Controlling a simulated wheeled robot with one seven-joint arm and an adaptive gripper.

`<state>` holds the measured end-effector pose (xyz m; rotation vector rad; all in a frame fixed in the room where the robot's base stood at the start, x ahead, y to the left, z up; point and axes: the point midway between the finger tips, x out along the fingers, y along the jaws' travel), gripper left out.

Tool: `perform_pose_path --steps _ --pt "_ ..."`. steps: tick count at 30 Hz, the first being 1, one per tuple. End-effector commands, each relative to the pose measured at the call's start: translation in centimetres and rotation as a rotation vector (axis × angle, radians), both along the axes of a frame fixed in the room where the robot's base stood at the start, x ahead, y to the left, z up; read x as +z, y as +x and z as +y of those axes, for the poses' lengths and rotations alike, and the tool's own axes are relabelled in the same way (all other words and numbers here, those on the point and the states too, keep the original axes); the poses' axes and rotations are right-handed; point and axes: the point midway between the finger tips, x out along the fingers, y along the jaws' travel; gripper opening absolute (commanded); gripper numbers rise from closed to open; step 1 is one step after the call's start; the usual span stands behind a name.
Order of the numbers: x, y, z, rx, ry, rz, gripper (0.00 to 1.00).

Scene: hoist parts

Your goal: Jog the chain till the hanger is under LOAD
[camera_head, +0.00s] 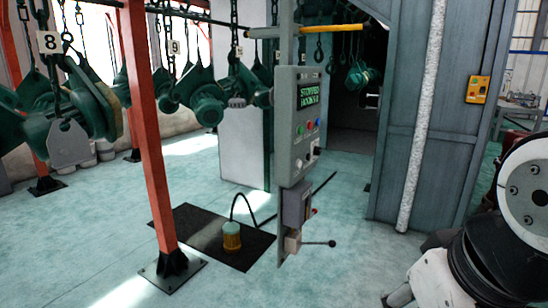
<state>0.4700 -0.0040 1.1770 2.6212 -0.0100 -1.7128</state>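Green cast parts hang on chains from above; a plate marked 8 (49,42) is at the left and a plate marked 9 (174,47) is farther right. An empty-looking hook (319,52) hangs right of the control box. The grey control box (298,155) stands on a post in the middle. Its green screen (310,96) reads STOPPED, with a HOOK line below that is hard to read. Small coloured buttons and a pale knob (314,148) sit under the screen. No LOAD sign is legible. My arm shows at the lower right; my gripper is out of view.
An orange post (150,130) stands left of the box. A lever (318,243) sticks out low on the box post. A grey cabinet wall (440,120) stands right. Floor in front is clear.

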Motion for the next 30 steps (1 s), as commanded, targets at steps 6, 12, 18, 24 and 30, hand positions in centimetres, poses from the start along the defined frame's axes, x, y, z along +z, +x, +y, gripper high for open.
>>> perform_pose_path --steps 6,12,18,24,30 --pt "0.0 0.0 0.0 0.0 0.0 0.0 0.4" --pt "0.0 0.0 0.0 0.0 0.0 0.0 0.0" --pt "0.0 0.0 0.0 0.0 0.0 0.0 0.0" --pt "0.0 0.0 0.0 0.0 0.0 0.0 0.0" --pt "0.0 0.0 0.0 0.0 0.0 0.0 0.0"
